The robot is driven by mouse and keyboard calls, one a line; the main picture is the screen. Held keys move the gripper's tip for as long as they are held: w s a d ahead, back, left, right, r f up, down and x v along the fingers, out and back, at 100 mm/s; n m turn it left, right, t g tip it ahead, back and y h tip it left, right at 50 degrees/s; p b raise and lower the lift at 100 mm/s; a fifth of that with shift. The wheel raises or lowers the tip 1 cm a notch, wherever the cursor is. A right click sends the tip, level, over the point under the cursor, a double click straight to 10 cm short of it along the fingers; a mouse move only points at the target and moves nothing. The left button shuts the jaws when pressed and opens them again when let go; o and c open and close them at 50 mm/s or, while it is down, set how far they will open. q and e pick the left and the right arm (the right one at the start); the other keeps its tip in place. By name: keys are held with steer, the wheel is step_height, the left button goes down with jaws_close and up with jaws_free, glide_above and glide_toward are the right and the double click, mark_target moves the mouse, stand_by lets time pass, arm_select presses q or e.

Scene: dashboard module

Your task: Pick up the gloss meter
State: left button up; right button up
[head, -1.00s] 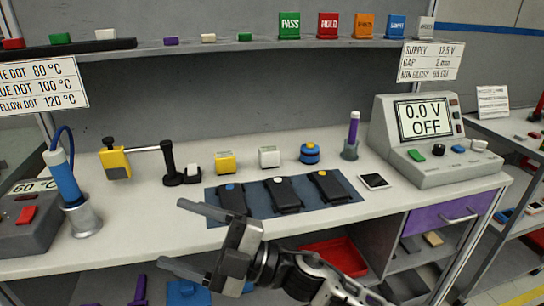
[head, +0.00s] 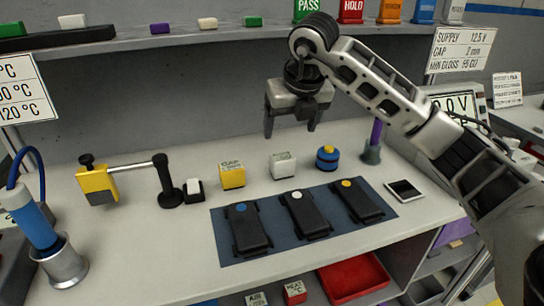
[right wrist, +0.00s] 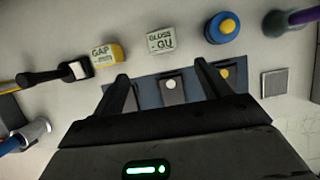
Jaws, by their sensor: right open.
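The gloss meter appears to be the small pale grey-white block (head: 283,167) standing on the bench behind the dark mat. In the right wrist view this block (right wrist: 161,41) is lettered "GLOSS GU". My right gripper (head: 290,128) is raised above the bench, fingers pointing down, open and empty. In the head view its fingertips appear above the block and apart from it. In the right wrist view the block lies just beyond the open fingertips (right wrist: 161,70), roughly between them. My left gripper is not in view.
A yellow "GAP mm" block (head: 232,177) stands left of the gloss block, and a blue-yellow round object (head: 327,158) stands right. The blue mat (head: 273,258) in front bears three black modules. A purple-handled tool in a holder (head: 372,152) stands further right. The shelf edge (head: 200,42) runs behind.

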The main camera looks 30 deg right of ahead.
mark_target(284, 158)
steer(key=x, duration=0.8)
steer(key=shift+s+f+p, duration=0.2)
steer(key=shift+s+p, duration=0.1)
steer(key=shift+x, duration=0.85)
steer(key=x, duration=0.2)
steer(key=p+x, duration=0.1)
steer(key=shift+w+d+f, duration=0.15)
steer(key=shift+w+f, duration=0.05)
steer(key=shift+w, duration=0.25)
steer(key=shift+w+f, duration=0.15)
steer(key=shift+f, duration=0.2)
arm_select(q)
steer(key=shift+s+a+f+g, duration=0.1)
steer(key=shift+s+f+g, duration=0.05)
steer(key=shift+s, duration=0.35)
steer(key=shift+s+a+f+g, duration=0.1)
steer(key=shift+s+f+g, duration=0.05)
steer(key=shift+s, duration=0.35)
arm_select(e)
steer(key=shift+f, duration=0.1)
steer(key=c, duration=1.2)
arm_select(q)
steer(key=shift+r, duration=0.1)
arm_select(e)
steer(key=shift+o, duration=0.2)
